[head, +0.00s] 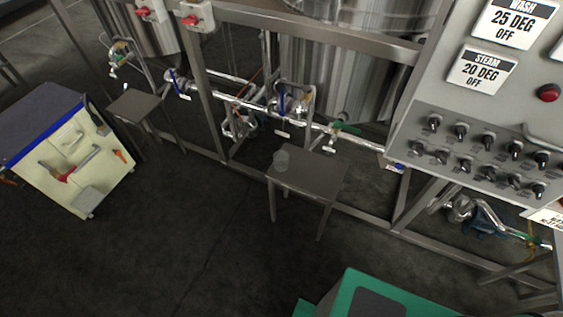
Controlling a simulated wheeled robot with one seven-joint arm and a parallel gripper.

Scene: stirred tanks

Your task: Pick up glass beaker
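A metal frame with pipes and valves (290,100) runs behind the table. A control panel (485,110) stands at the right. A cream tool cart (80,165) and a second small table (134,104) stand at the left. The dark floor (190,240) in front is mostly clear.

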